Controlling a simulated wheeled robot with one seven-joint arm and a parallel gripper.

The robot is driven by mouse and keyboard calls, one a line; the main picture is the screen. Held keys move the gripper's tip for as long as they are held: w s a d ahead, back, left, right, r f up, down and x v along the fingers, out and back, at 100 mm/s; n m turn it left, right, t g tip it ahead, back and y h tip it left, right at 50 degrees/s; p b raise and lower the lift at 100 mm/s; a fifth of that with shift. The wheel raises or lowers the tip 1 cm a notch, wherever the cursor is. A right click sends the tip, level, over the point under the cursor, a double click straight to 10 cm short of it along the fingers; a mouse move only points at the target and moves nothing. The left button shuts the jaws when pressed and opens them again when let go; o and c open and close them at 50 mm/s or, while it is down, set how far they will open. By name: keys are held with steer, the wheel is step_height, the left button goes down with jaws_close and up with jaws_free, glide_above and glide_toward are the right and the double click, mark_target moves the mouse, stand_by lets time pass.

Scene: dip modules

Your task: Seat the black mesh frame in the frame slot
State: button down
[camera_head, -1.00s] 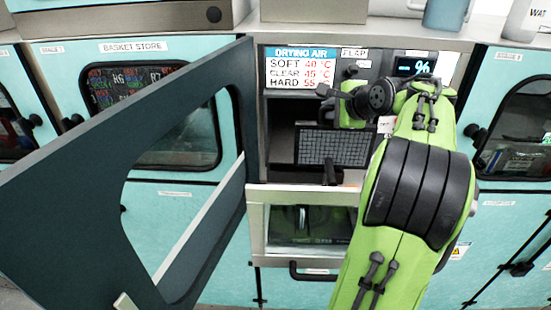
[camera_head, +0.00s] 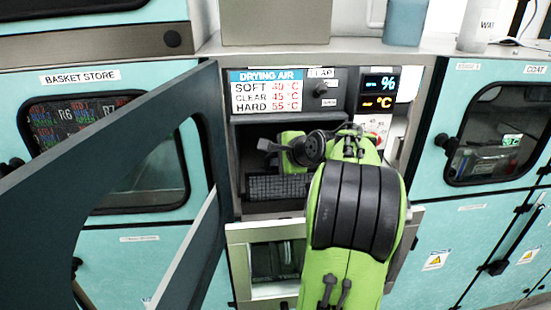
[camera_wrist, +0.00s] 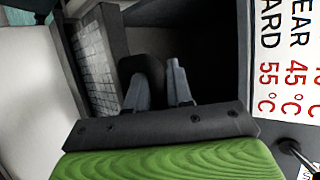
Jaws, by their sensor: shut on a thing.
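The black mesh frame (camera_head: 278,188) is at the mouth of the open dryer bay under the drying air sign, its mesh face towards the head camera. In the wrist view the mesh (camera_wrist: 98,65) stands at the left, beside the bay's dark inside. My gripper (camera_wrist: 160,82) is shut on the frame's dark handle, seen between the two grey fingers. In the head view my green arm hides the fingers and the frame's right part. The frame slot cannot be made out, and I cannot tell whether the frame touches anything inside.
A dark door (camera_head: 205,130) with a window opening stands swung out to the left of the bay. A pale-framed lower window (camera_head: 275,232) lies under the bay. The flap knob (camera_head: 321,89) and a display (camera_head: 379,92) sit above and right of the opening.

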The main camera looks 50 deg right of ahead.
steer(key=c, duration=1.5)
jaws_free()
steer(key=shift+f, duration=0.2)
steer(key=o, duration=0.5)
steer(key=shift+a, duration=0.1)
steer(key=shift+r, duration=0.15)
steer(key=shift+s+r, duration=0.25)
steer(key=shift+s, duration=0.05)
steer(key=p+v, duration=0.1)
steer(key=v, duration=1)
steer(key=shift+s+a, duration=0.1)
steer(key=shift+s, duration=0.05)
